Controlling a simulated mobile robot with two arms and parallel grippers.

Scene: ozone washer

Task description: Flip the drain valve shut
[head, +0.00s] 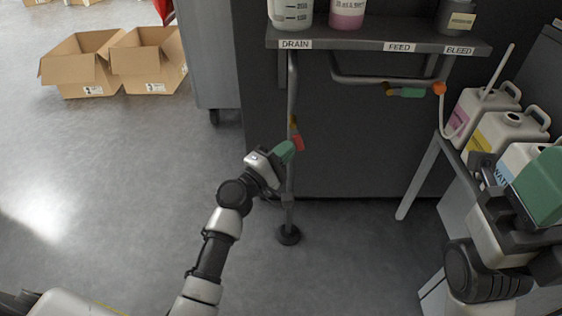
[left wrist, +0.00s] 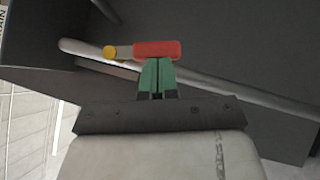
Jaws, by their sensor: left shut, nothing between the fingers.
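The drain valve has a red handle (head: 298,142) on the thin vertical pipe below the DRAIN label (head: 295,44). In the left wrist view the red handle (left wrist: 157,50) extends from a brass-coloured end (left wrist: 110,52), lying roughly along the grey pipe (left wrist: 225,86). My left gripper (head: 286,151) is shut and empty, its green fingertips beside the handle's lower end. In the left wrist view its fingertips (left wrist: 157,62) meet the handle's edge; I cannot tell if they touch. My right gripper (head: 541,186) is partly in view at the right edge, its opening unclear.
The feed valve's green handle (head: 407,93) and an orange fitting (head: 438,88) hang under the shelf edge (head: 375,45). Jugs (head: 508,133) stand at right. Open cardboard boxes (head: 150,62) lie at back left. The floor (head: 110,160) at left is clear.

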